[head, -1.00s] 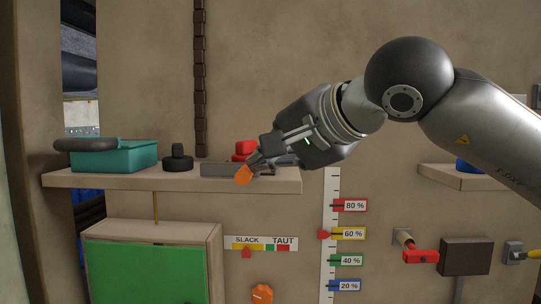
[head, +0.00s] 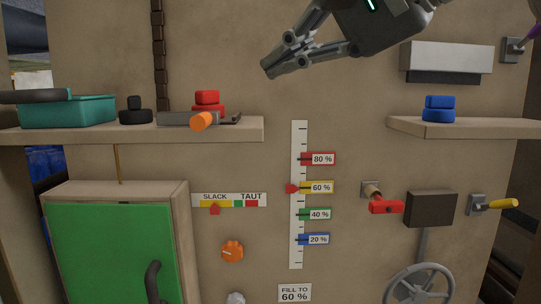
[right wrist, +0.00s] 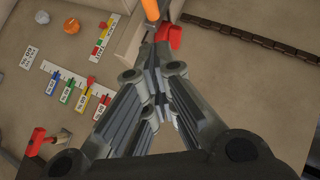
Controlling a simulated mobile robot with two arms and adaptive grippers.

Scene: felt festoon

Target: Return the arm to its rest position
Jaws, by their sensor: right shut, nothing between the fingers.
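My right gripper (head: 268,69) is in the upper middle of the head view, above and to the right of the left shelf's end. Its fingers are closed together with nothing between them. It also shows in the right wrist view (right wrist: 154,55), where its shut fingers point toward an orange handle end (right wrist: 150,8) and a red part (right wrist: 170,36) beyond. In the head view the grey tool with an orange handle (head: 201,121) lies on the left shelf, apart from the gripper. My left gripper is not in view.
The left shelf (head: 230,133) also holds a teal basket (head: 68,111), a black knob-like weight (head: 135,112) and red pieces (head: 207,100). A right shelf (head: 465,130) holds blue pieces (head: 438,109).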

